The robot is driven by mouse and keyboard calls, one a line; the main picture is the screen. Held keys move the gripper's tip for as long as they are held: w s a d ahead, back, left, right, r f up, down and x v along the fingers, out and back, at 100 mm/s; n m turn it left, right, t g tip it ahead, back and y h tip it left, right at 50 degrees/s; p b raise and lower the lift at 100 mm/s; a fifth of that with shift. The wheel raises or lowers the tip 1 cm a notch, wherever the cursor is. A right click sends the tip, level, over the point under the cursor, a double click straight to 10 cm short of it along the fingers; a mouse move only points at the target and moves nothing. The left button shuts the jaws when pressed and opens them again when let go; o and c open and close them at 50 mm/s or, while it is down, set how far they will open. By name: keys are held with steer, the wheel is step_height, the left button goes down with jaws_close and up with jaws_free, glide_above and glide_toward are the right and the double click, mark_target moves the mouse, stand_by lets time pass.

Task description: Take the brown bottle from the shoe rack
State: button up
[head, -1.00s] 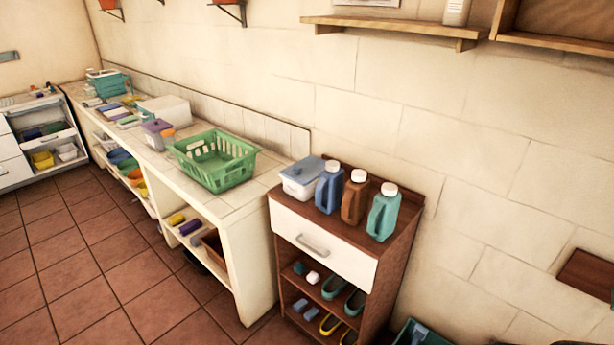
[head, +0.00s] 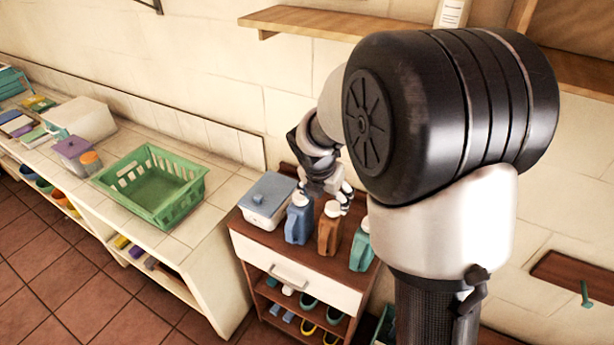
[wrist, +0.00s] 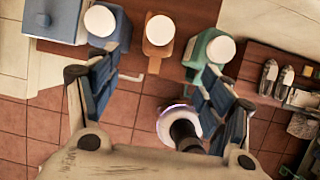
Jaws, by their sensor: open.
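The brown bottle (head: 329,232) stands upright on top of the shoe rack (head: 318,291), its white cap up. It stands between a blue bottle (head: 297,224) and a teal bottle (head: 361,248). My gripper (head: 338,193) is above and on the wall side of the bottles in the head view, partly hidden by them and my arm. In the wrist view my open gripper (wrist: 156,68) has its fingers apart and nothing between them. The brown bottle (wrist: 158,36) shows beyond the fingertips, roughly in line with the gap; contact is not visible.
A lidded white-blue box (head: 267,200) stands left of the bottles on the rack. A green basket (head: 150,192) sits on the tiled counter to the left. A wooden shelf (head: 300,22) is on the wall above. Shoes fill the rack's lower shelves. The floor in front is clear.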

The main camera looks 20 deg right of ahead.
mark_target(330, 212)
steer(key=shift+n, duration=0.4)
steer(key=b+x, duration=0.2)
steer(key=x, duration=1)
steer(key=shift+w+a+f+b, duration=0.15)
steer(key=shift+w+b, duration=0.05)
steer(key=shift+b, duration=0.2)
steer(key=shift+b+x, duration=0.85)
steer(key=shift+x, duration=2.2)
steer(key=shift+s, duration=0.1)
steer(key=shift+c, duration=0.8)
jaws_close()
steer(key=shift+r, duration=0.2)
